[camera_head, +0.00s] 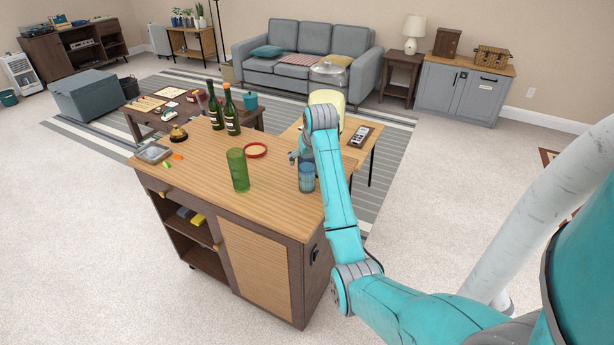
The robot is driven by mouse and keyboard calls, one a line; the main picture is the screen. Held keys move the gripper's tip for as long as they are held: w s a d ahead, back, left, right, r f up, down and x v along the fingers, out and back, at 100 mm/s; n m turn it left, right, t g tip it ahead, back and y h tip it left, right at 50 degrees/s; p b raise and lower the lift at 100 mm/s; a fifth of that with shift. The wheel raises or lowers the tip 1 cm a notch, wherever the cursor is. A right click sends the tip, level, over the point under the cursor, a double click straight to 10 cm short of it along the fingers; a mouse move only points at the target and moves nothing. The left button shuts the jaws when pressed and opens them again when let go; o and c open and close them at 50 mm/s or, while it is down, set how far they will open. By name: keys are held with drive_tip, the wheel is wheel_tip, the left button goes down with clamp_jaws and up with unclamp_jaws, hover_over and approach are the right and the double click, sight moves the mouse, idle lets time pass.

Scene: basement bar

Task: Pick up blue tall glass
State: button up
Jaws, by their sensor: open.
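The blue tall glass (307,179) stands upright near the right end of the wooden bar cart top (270,196). My teal arm reaches over the cart from the right, and its forearm passes close by the glass in the picture. My gripper (293,158) shows only in part, left of the wrist and just above the glass; the arm hides much of it. It is open and holds nothing that I can see. Whether its fingers touch the glass cannot be told.
A green tall glass (238,170) stands left of the blue one. A red-rimmed bowl (256,150), two dark bottles (231,112), a bell (178,134) and a tray (153,153) also stand on the cart. The cart top's front strip is clear. A low table (358,155) stands behind.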

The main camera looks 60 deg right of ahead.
drive_tip(key=c, duration=1.7)
clamp_jaws()
